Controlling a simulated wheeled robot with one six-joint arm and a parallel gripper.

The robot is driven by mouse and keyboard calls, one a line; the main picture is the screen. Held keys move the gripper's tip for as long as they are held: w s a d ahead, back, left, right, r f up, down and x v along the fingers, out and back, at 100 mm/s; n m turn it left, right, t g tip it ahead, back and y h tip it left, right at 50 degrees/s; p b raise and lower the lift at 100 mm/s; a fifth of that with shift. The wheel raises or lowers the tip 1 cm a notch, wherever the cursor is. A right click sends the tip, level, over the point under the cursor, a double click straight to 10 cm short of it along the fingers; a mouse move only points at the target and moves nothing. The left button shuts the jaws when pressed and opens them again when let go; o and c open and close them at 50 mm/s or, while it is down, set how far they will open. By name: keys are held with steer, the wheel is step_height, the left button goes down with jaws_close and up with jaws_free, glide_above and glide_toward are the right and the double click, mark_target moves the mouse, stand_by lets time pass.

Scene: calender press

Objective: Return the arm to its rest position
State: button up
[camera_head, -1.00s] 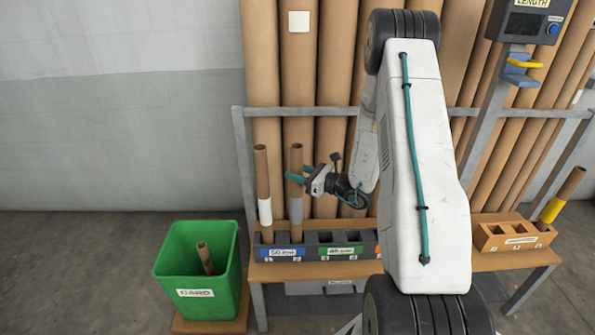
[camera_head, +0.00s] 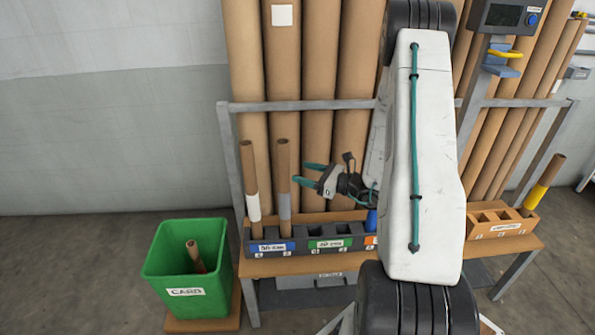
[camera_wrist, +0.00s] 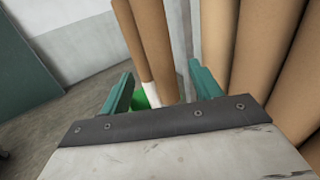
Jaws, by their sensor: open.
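My gripper (camera_head: 313,175) is open, with its two teal fingers apart and nothing between them. It points left, to the right of a brown tube with a grey band (camera_head: 284,190), which stands upright in the dark sorting rack (camera_head: 294,246). A second tube with a white band (camera_head: 250,185) stands left of it in the same rack. In the wrist view the open fingers (camera_wrist: 160,85) show, with standing tubes beyond them. My arm hides the right part of the rack.
A green bin (camera_head: 165,255) labelled CARD holds one short tube (camera_head: 195,255). Tall brown tubes (camera_head: 300,70) lean behind a grey rail (camera_head: 300,105). An orange-brown block (camera_head: 490,222) holds a yellow-banded tube (camera_head: 540,190) at right. A display unit (camera_head: 508,18) stands upper right.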

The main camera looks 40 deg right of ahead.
steer(key=shift+s, duration=0.1)
stand_by(0.6)
steer(key=s+a+r+n+g+y, duration=0.3)
steer(key=s+a+r+n+g, duration=0.1)
steer(key=s+a+n+g, duration=0.3)
steer(key=s+a+r+n+g+y, duration=0.2)
steer(key=s+a+r+n+g, duration=0.3)
steer(key=a+n+g, duration=0.4)
steer(key=s+a+r+n+h, duration=0.3)
steer(key=s+r+n+h, duration=0.3)
steer(key=s+r+n, duration=0.1)
steer(key=s+a+r+n+t+h, duration=0.1)
steer(key=s+a+r+n+h, duration=0.2)
steer(key=s+r+n+h, duration=0.3)
steer(key=s+r+n, duration=0.1)
steer(key=s, duration=0.1)
steer(key=shift+s+a+n+h, duration=0.3)
steer(key=shift+s+n+h, duration=0.1)
